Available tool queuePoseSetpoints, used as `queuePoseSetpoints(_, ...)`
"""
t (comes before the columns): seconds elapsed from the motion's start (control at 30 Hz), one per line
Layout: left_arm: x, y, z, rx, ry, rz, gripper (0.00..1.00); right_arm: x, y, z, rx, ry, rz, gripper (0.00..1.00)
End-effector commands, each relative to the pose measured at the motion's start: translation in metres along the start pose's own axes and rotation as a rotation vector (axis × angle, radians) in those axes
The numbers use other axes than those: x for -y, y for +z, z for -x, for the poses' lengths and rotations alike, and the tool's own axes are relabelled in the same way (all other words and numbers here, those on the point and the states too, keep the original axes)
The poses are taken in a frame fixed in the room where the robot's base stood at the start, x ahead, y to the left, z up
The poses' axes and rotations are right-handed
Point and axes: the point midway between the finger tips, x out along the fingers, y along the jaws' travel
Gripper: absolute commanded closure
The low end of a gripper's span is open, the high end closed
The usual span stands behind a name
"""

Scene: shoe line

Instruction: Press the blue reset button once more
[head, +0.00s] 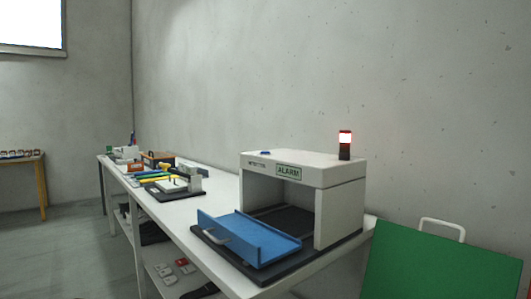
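The blue reset button (265,153) is a small low disc on the top of a white, arch-shaped machine (342,205), near its left end. A small label sits on the front face below it, and a panel on the same face reads ALARM (289,171). A signal lamp (344,144) on the machine's top right shows a bright white and red light. I cannot tell from this view whether the button is pressed in. Neither of my grippers is in view.
A blue tray (249,235) with a light handle sticks out of the machine's opening on a dark base. The long white table (216,190) runs left to several tools and fixtures. A green panel (440,265) with a white handle stands at right.

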Motion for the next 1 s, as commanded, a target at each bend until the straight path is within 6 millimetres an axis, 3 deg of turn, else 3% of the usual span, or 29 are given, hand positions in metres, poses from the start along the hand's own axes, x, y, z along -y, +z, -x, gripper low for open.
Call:
queuePoseSetpoints(0.03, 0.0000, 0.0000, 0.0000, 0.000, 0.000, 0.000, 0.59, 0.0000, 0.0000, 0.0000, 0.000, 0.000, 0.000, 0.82)
queuePoseSetpoints(0.2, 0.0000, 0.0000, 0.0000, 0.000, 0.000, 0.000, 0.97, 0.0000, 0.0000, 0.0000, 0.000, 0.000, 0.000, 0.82)
queuePoseSetpoints(0.23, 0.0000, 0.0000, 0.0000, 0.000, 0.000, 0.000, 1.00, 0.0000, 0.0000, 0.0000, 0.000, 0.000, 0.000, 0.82)
queuePoseSetpoints(1.0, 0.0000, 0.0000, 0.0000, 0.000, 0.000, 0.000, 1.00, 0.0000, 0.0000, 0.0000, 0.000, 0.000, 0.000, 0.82)
